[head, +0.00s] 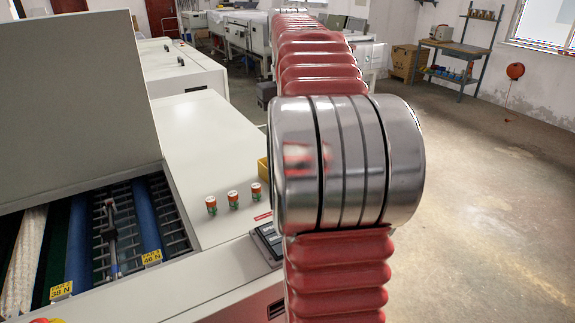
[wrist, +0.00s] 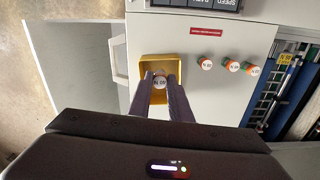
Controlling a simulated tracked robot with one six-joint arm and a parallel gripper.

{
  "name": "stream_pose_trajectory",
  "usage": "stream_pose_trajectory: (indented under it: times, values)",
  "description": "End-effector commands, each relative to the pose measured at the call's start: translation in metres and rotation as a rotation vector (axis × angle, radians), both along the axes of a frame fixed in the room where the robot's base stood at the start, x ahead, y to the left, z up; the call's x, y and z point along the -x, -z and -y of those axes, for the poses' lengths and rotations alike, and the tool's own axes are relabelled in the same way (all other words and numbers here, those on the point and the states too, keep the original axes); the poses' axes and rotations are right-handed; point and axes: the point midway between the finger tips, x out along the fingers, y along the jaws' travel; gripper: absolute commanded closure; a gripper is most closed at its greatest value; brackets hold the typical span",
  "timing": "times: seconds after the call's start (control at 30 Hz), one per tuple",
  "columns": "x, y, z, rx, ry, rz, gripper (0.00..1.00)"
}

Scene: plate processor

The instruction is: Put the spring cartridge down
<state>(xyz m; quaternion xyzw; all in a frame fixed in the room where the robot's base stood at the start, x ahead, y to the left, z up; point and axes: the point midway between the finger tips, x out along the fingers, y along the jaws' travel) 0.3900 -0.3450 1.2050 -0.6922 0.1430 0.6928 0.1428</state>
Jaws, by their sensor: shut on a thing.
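In the wrist view my gripper (wrist: 160,78) is shut on a spring cartridge (wrist: 159,83), whose pale labelled end shows between the fingertips. The fingers and cartridge appear over the yellow tray (wrist: 144,62). I cannot tell whether the cartridge touches the tray floor. In the head view only a sliver of the yellow tray (head: 262,169) shows beside my arm, and my arm hides the gripper and the held cartridge.
Three orange-topped cartridges (wrist: 232,66) stand in a row on the machine top, right of the tray in the wrist view. They also show in the head view (head: 233,200). The open machine bay with blue rollers (head: 147,220) lies beyond them.

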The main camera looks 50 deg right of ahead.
Motion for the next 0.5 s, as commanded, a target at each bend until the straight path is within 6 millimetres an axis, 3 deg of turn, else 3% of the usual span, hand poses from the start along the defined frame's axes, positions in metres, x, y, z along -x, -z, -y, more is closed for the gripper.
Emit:
stream_pose_trajectory:
  times: [0.13,0.5]
  values:
    - [0.000,0.015,0.000,0.000,0.000,0.000,1.00]
    - [0.000,0.020,0.000,0.000,-0.001,0.000,1.00]
